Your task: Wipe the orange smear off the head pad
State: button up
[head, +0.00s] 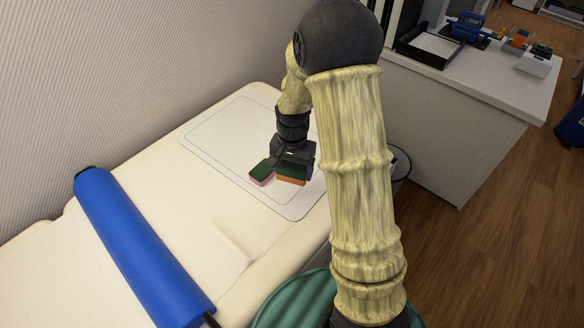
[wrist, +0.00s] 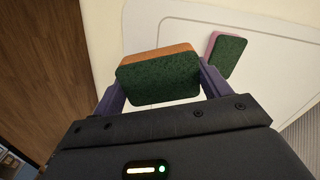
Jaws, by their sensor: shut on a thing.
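The head pad (head: 225,140) is a white rounded sheet with a thin outline on the cream couch. My gripper (head: 290,168) is over its near right part. In the wrist view my gripper (wrist: 158,88) is shut on a sponge with a dark green top and orange body (wrist: 158,80); this sponge also shows in the head view (head: 291,174). A second sponge, green and pink (head: 261,173), lies on the pad just left of it, and shows in the wrist view (wrist: 227,55). I see no orange smear; my arm and the held sponge hide part of the pad.
A blue roll (head: 140,245) lies across the couch (head: 205,245) at the left. A ribbed wall (head: 110,90) runs behind the couch. A white counter (head: 480,85) with a black tray (head: 428,47) and other items stands at the right.

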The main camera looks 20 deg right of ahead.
jog(key=w+f+n, duration=0.2)
jog(key=w+n, duration=0.1)
jog(key=w, duration=0.3)
jog(key=shift+w, duration=0.35)
